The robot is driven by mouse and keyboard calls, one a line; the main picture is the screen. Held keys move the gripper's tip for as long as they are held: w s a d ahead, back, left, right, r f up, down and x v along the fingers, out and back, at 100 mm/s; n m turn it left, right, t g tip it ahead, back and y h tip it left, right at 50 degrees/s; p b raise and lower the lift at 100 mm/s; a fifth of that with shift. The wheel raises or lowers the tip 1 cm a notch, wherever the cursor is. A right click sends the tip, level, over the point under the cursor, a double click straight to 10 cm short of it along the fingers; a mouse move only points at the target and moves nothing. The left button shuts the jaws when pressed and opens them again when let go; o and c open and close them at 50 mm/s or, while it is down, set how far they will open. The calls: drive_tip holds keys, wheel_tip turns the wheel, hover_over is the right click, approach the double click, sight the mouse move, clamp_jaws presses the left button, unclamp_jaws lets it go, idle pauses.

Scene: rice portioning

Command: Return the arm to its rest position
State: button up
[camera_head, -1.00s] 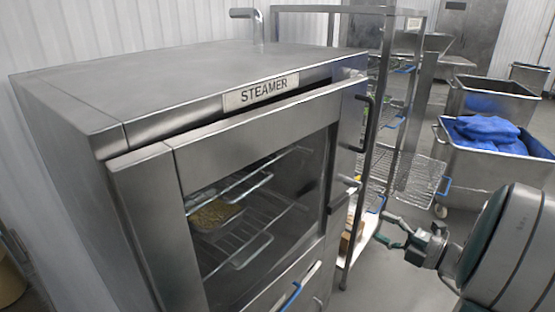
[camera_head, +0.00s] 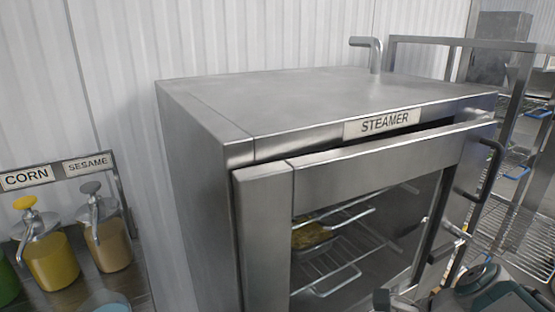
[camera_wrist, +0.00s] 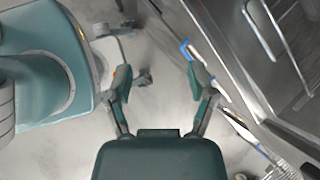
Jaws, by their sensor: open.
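My gripper (camera_wrist: 160,85) is open in the wrist view, with its two fingers apart and nothing between them. Bare grey floor shows behind it. My teal arm is partly in view at the lower right of the head view, close in front of the steamer; its fingertips cannot be made out clearly there. The steamer (camera_head: 300,105) is a metal cabinet with a labelled front. A tray of yellowish food (camera_head: 312,235) sits on a wire rack behind its glass. The steamer's front (camera_wrist: 235,60) is close on the right of the wrist view.
A yellow corn dispenser (camera_head: 52,262) and a tan sesame dispenser (camera_head: 108,243) stand on a counter at the left. A wire shelving rack (camera_head: 515,150) stands right of the steamer. Open floor (camera_wrist: 150,40) shows below the gripper.

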drive_tip(key=s+r+n+t+h, duration=0.1)
drive_tip(key=n+h, duration=0.1)
drive_tip(key=n, duration=0.4)
drive_tip(key=s+a+r+n+h, duration=0.1)
drive_tip(key=n+h, duration=0.1)
drive_tip(key=n, duration=0.5)
drive_tip(key=s+a+r+n+t+h, duration=0.1)
drive_tip(key=n+h, duration=0.1)
drive_tip(key=n, duration=0.4)
drive_tip(key=shift+s+r+n+t, duration=0.2)
drive_tip(key=shift+n+t, duration=0.1)
idle(0.7)
